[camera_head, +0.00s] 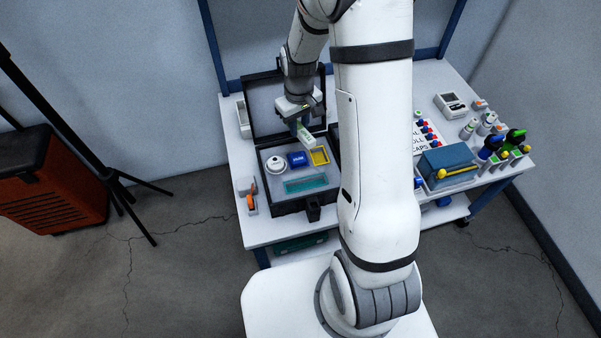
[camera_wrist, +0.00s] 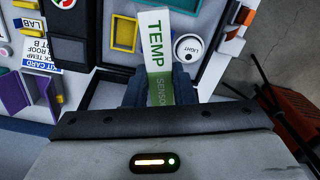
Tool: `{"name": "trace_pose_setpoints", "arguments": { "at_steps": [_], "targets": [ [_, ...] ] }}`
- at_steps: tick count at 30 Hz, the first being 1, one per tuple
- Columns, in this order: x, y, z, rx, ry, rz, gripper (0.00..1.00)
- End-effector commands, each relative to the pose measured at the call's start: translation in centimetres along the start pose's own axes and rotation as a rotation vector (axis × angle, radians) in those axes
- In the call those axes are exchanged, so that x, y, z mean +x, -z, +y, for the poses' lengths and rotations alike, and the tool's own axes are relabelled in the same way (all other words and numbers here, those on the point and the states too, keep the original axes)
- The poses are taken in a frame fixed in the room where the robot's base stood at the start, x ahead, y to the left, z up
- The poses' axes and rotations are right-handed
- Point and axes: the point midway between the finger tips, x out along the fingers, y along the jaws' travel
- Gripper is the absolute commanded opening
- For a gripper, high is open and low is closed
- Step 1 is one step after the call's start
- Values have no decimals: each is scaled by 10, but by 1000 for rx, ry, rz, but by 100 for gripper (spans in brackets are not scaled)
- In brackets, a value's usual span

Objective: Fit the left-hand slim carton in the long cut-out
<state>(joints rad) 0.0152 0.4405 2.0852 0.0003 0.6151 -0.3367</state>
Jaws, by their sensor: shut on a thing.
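My gripper (camera_head: 301,126) is shut on a slim white and green carton (camera_head: 306,138) and holds it above the open black case (camera_head: 289,207). In the wrist view, the carton (camera_wrist: 155,40) reads "TEMP SENSOR" and sticks out from between the fingers (camera_wrist: 159,92). The long cut-out (camera_head: 306,184) is a teal-lined slot near the front of the case's grey insert. The carton is apart from it, farther back. The carton hides part of the insert in the wrist view.
The insert also holds a round white "LIGHT" piece (camera_head: 275,164), a blue piece (camera_head: 297,159) and a yellow-rimmed cut-out (camera_head: 320,156). The raised lid (camera_head: 268,108) stands behind. Bottles and a blue box (camera_head: 447,162) stand right.

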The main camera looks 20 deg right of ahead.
Motion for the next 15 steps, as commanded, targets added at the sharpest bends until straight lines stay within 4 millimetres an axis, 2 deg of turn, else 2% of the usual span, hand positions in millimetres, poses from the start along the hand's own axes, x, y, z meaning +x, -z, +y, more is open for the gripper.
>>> {"name": "trace_pose_setpoints", "arguments": {
  "at_steps": [1, 3, 9, 15],
  "targets": [
    [23, -6, -3, -100, 0, -1, 3],
    [38, -14, -6, -261, 0, -1, 3],
    [76, -36, -15, -717, 0, 0, 3],
    [102, -54, -22, -1069, 1, -1, 3]
  ]
}}
